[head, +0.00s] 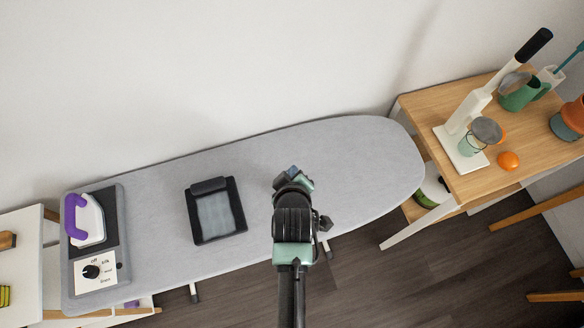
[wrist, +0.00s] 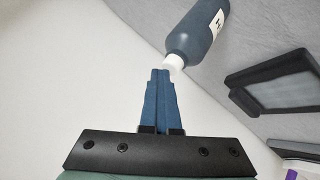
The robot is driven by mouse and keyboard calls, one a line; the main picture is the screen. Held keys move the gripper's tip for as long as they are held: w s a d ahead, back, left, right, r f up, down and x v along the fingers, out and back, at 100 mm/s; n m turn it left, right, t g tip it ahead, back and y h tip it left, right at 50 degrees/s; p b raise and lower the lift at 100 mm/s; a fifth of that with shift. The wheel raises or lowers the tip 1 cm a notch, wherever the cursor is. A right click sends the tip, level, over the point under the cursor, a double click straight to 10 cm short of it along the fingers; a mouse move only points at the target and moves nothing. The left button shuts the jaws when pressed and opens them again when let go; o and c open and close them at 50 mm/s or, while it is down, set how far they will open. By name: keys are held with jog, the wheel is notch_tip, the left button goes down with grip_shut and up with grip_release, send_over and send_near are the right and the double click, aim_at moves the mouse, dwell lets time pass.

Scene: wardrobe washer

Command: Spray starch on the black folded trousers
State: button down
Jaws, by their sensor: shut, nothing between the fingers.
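My gripper (wrist: 160,72) is shut and empty, its blue fingers together. In the wrist view, a dark blue bottle (wrist: 196,36) with a white cap and white label is just beyond the fingertips. I cannot tell whether the fingertips touch the cap. In the head view, my arm reaches over the grey ironing board (head: 345,150), and the wrist mostly hides the area around the fingers. A black rectangular item with a grey panel (head: 215,210) lies flat on the board, left of my arm; it also shows in the wrist view (wrist: 275,82). I see no clear trousers.
An iron (head: 89,218) with a purple handle rests on the dark pad at the board's left end, above a dial panel (head: 94,271). A wooden table (head: 515,178) at right holds a white press, a green jug and orange items. The board's right end is clear.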

notch_tip(320, 180, up, 6)
jog(key=p, duration=0.4)
jog(key=shift+w+f, duration=0.1)
jog(key=shift+f, duration=0.05)
jog(key=shift+d+f, duration=0.1)
dwell(2.1)
